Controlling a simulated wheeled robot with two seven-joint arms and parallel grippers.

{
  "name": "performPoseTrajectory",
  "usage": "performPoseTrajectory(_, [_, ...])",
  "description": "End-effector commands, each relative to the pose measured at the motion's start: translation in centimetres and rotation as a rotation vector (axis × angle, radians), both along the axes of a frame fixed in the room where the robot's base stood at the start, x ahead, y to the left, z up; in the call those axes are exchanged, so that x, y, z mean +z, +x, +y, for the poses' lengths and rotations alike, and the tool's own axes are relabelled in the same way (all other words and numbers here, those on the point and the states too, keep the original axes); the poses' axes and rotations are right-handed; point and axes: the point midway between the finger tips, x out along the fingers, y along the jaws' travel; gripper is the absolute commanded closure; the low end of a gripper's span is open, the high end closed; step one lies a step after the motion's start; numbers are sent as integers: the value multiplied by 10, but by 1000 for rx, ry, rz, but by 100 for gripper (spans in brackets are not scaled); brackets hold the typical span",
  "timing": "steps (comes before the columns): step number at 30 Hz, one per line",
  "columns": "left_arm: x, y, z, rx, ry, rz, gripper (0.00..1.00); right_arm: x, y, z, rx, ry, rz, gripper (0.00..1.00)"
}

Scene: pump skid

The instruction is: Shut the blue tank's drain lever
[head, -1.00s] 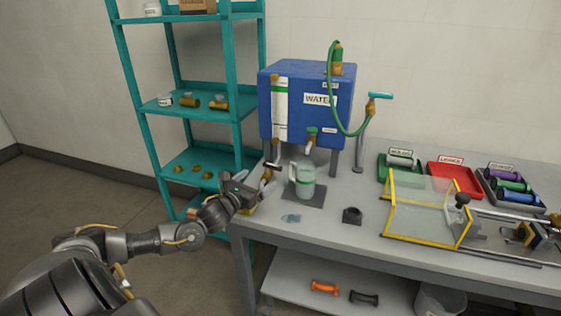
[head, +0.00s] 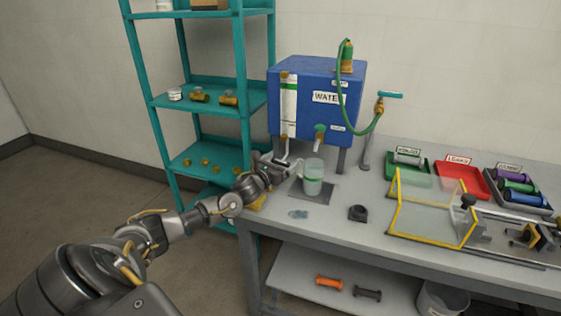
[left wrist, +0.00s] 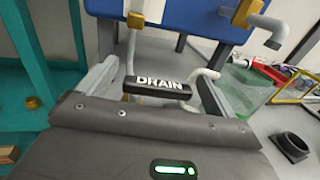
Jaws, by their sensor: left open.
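The blue water tank (head: 315,100) stands on legs at the left end of the grey bench. Its drain lever, a black bar marked DRAIN (left wrist: 157,85), shows in the left wrist view below the tank. My left gripper (head: 283,163) is at the front left of the tank. In the left wrist view its open fingers (left wrist: 155,88) stand on either side of the lever, which lies between them; contact cannot be told. A jug (head: 313,178) with a green band stands below the tank's tap. My right gripper is not in view.
A grey mat (head: 322,190) lies under the jug. A dark ring-shaped part (head: 358,213) and a small wet-looking patch (head: 298,214) are on the bench. A teal shelf (head: 243,110) stands close on the left. A yellow-framed clear guard (head: 430,212) is further right.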

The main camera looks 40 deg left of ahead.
Motion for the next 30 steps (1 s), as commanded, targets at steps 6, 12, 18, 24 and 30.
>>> performPoseTrajectory(6, [0,0,0,0,0,0,7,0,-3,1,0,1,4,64])
performPoseTrajectory(12, [0,0,0,0,0,0,33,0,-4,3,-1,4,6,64])
performPoseTrajectory(18, [0,0,0,4,0,0,51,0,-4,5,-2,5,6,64])
performPoseTrajectory(24, [1,5,-2,148,-4,-3,51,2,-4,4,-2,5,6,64])
performPoseTrajectory(30, [0,6,1,249,-1,-1,52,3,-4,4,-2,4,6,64])
